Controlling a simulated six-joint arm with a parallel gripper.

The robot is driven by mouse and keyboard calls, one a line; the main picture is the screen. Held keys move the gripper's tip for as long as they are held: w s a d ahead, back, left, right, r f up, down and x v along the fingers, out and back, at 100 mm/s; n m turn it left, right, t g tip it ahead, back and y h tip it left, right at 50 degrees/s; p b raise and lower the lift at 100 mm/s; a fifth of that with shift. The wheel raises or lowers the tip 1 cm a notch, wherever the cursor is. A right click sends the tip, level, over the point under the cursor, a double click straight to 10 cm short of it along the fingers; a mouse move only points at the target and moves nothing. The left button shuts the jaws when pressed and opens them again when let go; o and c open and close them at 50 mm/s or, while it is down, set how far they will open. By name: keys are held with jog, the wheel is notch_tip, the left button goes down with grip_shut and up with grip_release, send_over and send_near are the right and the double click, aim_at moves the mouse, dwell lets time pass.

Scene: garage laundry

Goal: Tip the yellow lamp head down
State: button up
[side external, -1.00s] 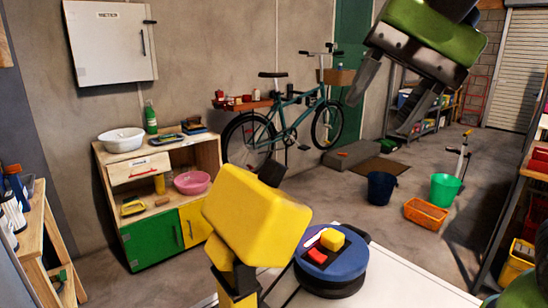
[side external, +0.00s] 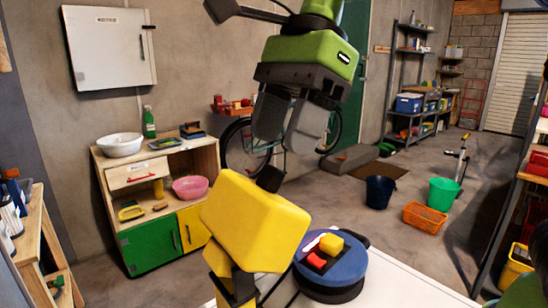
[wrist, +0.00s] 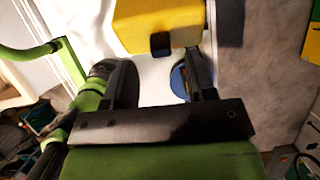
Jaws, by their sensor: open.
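The yellow lamp head (side external: 256,222) is a large block with rounded edges on a yellow stand, with a small dark knob (side external: 269,178) at its top rear. My gripper (side external: 288,130) hangs fingers-down above and behind the lamp head in the side view, apart from it. The lower lamp stand is cut off by the side view's bottom edge.
A blue round stool-like pad (side external: 350,266) holding red, yellow and white pieces stands right of the lamp on a white surface (side external: 400,288). A wooden play kitchen (side external: 150,205) and a bicycle (side external: 235,150) stand behind. Open floor lies right, with buckets and an orange basket (side external: 425,218).

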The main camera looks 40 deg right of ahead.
aim_at(251, 219)
jog(key=shift+x, duration=1.9)
grip_shut()
